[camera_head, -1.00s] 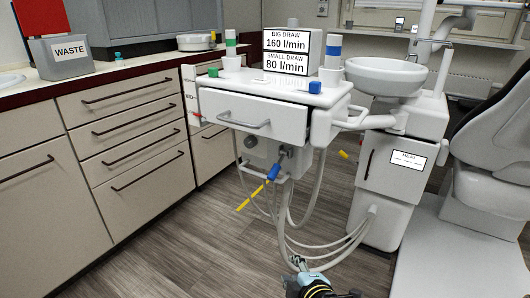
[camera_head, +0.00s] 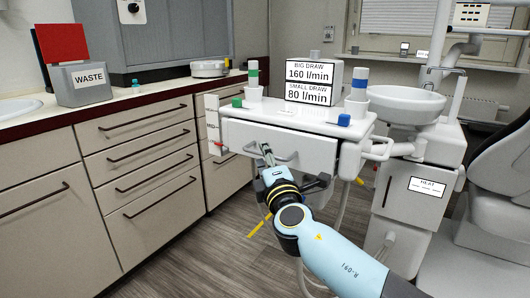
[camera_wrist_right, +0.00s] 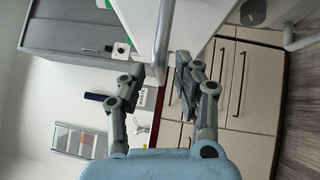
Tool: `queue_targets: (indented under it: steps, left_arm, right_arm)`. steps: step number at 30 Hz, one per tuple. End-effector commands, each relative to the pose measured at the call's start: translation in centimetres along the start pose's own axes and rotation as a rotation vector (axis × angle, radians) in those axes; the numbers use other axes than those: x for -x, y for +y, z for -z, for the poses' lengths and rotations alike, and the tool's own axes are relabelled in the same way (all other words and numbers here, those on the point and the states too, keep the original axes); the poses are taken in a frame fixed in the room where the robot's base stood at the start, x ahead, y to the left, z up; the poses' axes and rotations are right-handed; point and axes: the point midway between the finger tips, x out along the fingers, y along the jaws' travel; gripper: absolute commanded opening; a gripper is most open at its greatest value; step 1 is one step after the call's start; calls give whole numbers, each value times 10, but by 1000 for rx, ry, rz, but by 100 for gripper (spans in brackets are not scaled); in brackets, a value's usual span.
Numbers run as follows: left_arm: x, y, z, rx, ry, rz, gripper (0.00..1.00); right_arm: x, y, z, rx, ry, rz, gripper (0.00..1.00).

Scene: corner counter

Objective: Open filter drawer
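The drawer (camera_head: 318,151) is in the white dental cart. Its front is white with a grey bar handle (camera_head: 286,157), and it looks closed. My right gripper (camera_head: 266,152) is at the left part of this handle and hides some of it. In the right wrist view the handle (camera_wrist_right: 161,45) reaches down between the two fingers of my right gripper (camera_wrist_right: 160,72). The fingers are apart, with a gap on either side of the bar. My left gripper is not in view.
The cart top (camera_head: 258,105) carries a flow-rate sign (camera_head: 312,82) and banded cups. Beige cabinets (camera_head: 142,157) stand at the left. A white basin (camera_head: 405,104) and a dental chair (camera_head: 500,170) are at the right.

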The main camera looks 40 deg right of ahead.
Motion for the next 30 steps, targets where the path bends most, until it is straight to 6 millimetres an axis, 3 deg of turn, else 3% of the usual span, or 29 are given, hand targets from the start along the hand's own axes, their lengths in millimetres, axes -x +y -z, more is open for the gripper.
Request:
queue_targets:
  steps: [4, 12, 20, 30]
  left_arm:
    - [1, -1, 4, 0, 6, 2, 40]
    - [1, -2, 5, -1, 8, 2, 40]
    - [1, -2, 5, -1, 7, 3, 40]
    - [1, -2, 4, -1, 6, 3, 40]
  right_arm:
    - [-10, 0, 0, 0, 0, 0, 32]
    - [-11, -1, 0, 0, 0, 1, 32]
    - [-11, 0, 0, 0, 0, 1, 0]
    - [-11, 0, 0, -1, 0, 0, 0]
